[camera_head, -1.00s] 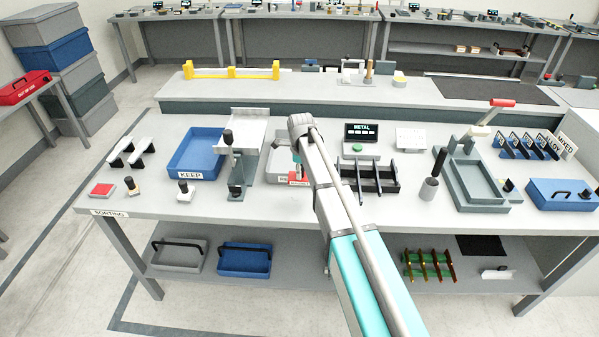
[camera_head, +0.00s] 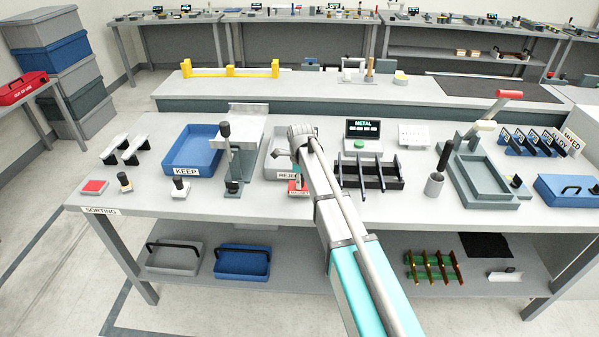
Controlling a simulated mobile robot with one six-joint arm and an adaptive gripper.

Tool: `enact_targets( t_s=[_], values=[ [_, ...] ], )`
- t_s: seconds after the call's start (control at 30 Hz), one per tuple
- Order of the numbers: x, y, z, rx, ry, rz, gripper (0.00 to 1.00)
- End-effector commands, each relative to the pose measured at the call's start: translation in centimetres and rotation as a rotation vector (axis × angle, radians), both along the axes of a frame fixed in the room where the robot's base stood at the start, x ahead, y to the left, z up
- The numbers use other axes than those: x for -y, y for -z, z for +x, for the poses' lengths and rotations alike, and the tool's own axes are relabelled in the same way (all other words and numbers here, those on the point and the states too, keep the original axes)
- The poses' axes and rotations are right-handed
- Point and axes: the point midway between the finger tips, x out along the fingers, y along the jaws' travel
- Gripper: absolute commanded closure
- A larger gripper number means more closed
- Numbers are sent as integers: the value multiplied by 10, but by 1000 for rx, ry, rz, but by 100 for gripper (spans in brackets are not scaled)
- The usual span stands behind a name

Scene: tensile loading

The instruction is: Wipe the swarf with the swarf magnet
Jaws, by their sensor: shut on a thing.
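My gripper (camera_head: 297,172) is at the end of my arm, low over the middle of the sorting bench (camera_head: 130,205). My wrist and arm hide much of it. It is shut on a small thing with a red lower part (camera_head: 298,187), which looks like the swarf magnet. This stands in front of the grey REJECT tray (camera_head: 277,172) and overlaps its label; I cannot tell whether it touches the bench. No swarf can be made out at this size.
Left of my gripper are a clamp-like stand (camera_head: 245,160) and the blue KEEP tray (camera_head: 190,155). To the right are a black slotted rack (camera_head: 370,178), the METAL display (camera_head: 363,130) and a grey lever fixture (camera_head: 480,180). The bench's front strip is mostly clear.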

Motion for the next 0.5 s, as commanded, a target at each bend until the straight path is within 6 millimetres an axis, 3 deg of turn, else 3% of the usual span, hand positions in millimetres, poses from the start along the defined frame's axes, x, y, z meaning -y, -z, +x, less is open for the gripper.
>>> enact_targets(
  t_s=[0.07,0.5],
  values=[
    [-1,12,0,0,-1,0,94],
    [-30,7,0,0,-2,0,94]
  ],
)
